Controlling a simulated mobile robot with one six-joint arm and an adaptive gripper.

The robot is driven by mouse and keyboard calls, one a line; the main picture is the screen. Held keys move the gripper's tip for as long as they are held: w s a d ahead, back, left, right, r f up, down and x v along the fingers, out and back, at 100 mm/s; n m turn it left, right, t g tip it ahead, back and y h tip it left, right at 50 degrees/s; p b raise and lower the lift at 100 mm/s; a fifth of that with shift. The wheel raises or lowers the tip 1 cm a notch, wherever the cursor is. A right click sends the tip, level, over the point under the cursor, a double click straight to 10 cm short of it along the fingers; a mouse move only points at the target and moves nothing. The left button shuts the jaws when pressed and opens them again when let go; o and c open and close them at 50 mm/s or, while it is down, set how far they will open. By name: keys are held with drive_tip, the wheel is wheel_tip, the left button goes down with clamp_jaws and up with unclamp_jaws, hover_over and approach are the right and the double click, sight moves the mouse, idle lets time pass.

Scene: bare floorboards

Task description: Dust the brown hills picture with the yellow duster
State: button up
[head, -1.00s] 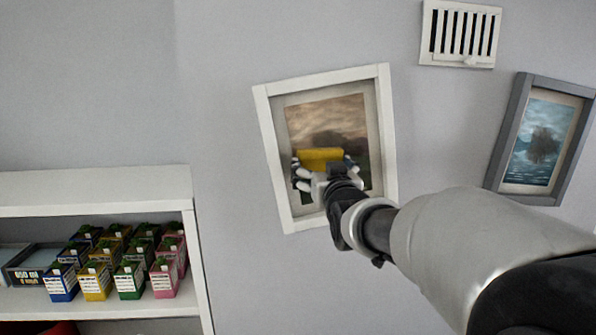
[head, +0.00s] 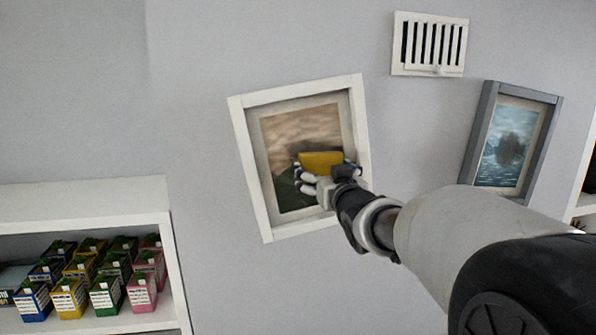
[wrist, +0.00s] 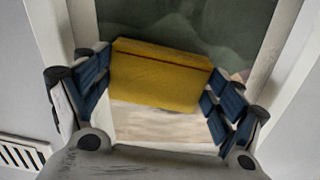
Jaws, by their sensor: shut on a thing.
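The brown hills picture (head: 290,135) hangs tilted on the wall in a white frame (head: 249,165), in the middle of the head view. My gripper (head: 326,172) is in front of its lower right part and is shut on the yellow duster (head: 320,161). In the wrist view the yellow duster (wrist: 160,76) sits between the blue-padded fingers of my gripper (wrist: 158,88), with the picture (wrist: 200,30) behind it. The gripper and duster hide part of the picture. I cannot tell whether the duster touches the picture surface.
A blue tree picture in a grey frame (head: 478,140) hangs to the right. A white vent (head: 429,44) is above. A white shelf (head: 80,203) at lower left holds several small coloured cartons (head: 105,290). The wall between shelf and picture is bare.

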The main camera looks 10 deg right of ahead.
sight(307, 168)
drive_tip(key=shift+d+r+p, duration=1.15)
drive_tip(key=shift+d+p, duration=0.15)
drive_tip(key=shift+p, duration=0.05)
drive_tip(key=shift+a+f+b, duration=0.3)
drive_tip(key=shift+a+b, duration=0.35)
drive_tip(key=shift+b, duration=0.3)
drive_tip(key=shift+a+b, duration=0.8)
drive_tip(key=shift+a, duration=0.1)
drive_tip(key=a+b, duration=0.2)
drive_tip(key=b, duration=0.1)
drive_tip(key=shift+a+f, duration=0.2)
drive_tip(key=shift+f, duration=0.2)
drive_tip(key=shift+a+b, duration=0.35)
drive_tip(key=shift+b, duration=0.3)
